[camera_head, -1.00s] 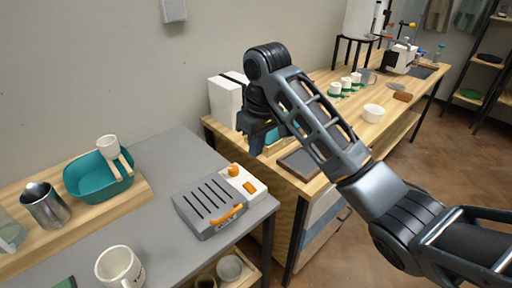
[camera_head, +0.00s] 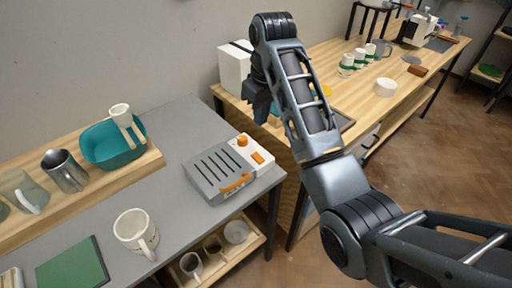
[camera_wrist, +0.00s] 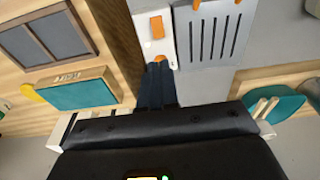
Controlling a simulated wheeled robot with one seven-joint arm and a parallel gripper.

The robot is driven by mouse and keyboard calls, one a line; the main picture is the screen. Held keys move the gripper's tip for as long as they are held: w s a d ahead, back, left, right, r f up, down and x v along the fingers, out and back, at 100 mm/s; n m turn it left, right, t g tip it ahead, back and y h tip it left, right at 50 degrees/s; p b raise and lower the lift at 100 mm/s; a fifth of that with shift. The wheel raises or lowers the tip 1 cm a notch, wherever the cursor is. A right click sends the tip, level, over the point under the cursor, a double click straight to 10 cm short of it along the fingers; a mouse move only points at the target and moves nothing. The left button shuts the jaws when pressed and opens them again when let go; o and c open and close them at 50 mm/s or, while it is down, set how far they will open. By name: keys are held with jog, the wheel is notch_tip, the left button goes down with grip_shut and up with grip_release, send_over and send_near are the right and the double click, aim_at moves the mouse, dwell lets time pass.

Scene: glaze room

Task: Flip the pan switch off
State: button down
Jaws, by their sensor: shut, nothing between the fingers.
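The grey slotted pan unit (camera_head: 213,171) sits on the grey table, with an orange handle (camera_head: 236,182) at its front. Its white side panel (camera_head: 249,151) carries a round orange knob (camera_head: 242,140) and a flat orange switch (camera_head: 258,158). In the wrist view the switch (camera_wrist: 157,27) lies beyond the fingertips, and the knob (camera_wrist: 160,58) is right by them, partly hidden. I cannot tell which way the switch is tipped. My gripper (camera_head: 262,112) points down, shut and empty, above and behind the panel in the head view; its fingertips also show in the wrist view (camera_wrist: 158,68).
A teal basin (camera_head: 114,148), a metal pitcher (camera_head: 66,171) and a glass jar (camera_head: 24,192) stand on a wooden board at left. A white mug (camera_head: 135,231) is near the front. A wooden bench (camera_head: 345,104) with cups adjoins at right. Grey tabletop left of the pan is clear.

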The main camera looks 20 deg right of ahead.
dwell(0.3)
jog(key=b, duration=0.1)
send_near(255, 156)
jog(key=f, duration=0.4)
jog(key=w+f, duration=0.1)
jog(key=f, duration=0.1)
jog(key=shift+f, duration=0.4)
